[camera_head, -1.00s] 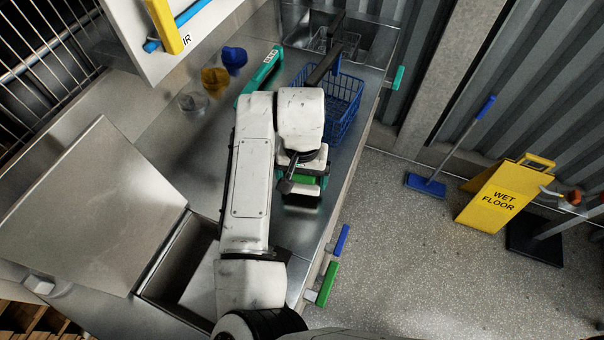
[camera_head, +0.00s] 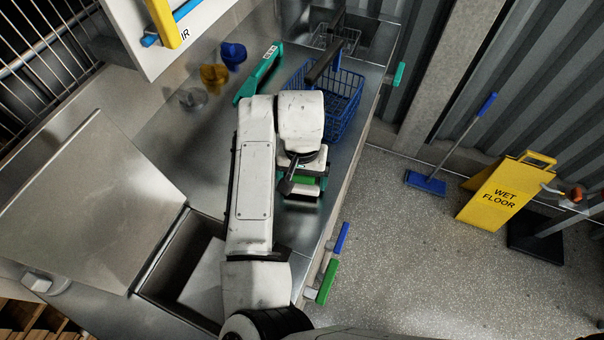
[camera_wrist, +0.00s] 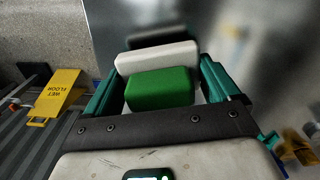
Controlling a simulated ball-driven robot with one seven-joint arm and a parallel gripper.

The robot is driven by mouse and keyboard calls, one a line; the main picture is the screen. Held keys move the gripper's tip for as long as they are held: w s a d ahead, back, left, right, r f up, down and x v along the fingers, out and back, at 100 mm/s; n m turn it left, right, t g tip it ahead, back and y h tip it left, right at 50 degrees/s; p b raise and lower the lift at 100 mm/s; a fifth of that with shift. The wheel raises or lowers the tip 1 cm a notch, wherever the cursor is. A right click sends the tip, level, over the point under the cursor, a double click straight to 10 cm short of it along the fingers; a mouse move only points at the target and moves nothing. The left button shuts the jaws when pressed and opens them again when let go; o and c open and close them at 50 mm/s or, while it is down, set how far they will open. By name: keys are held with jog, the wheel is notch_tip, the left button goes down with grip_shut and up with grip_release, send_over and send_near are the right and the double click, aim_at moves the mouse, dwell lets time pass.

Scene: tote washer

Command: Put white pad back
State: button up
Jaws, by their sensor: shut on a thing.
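The white pad (camera_wrist: 157,56) is a pale rounded block between the teal fingers of my gripper (camera_wrist: 162,68) in the wrist view. A green block (camera_wrist: 160,89) lies against it on the camera side; I cannot tell whether the two are one piece. My gripper is shut on the white pad and points down over the steel counter (camera_head: 318,222). In the head view my gripper (camera_head: 303,187) shows below my wrist, with only slivers of the green block (camera_head: 305,180) visible. A dark reflection or shadow lies beyond the pad on the steel.
A blue wire basket (camera_head: 343,108) stands beyond my gripper. A teal-handled tool (camera_head: 259,76) and blue, amber and clear items lie left of it. An open sink basin (camera_head: 180,262) is at lower left. A yellow wet-floor sign (camera_head: 497,193) stands on the floor at right.

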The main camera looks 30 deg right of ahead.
jog(key=shift+f, duration=0.2)
dwell(0.4)
jog(key=shift+f+b, duration=0.3)
jog(key=shift+f, duration=0.25)
jog(key=shift+f, duration=0.15)
dwell(0.4)
jog(key=o, duration=1.2)
jog(key=shift+o, duration=0.2)
jog(key=shift+r+p, duration=2.95)
jog(key=shift+r, duration=1.55)
